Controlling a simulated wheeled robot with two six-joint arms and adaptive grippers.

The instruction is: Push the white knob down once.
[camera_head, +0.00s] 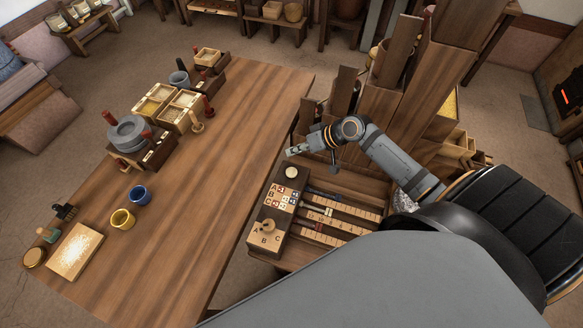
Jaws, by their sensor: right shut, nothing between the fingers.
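The white knob (291,172) is a round, pale button on the far end of a dark wooden control panel (257,209). My right gripper (290,151) is shut and empty. In the picture it shows just beyond the knob, with its fingers pointing left. The two look apart, but I cannot tell how high the gripper is above the panel. The knob's top is uncovered. My left gripper is not in view.
Lettered tiles (281,198) and a wooden pointer (267,226) sit on the same panel. Ruled slider tracks (337,213) lie to its right. Tall wooden bins (378,105) stand behind my right arm. A long table (215,170) to the left holds a quern and cups.

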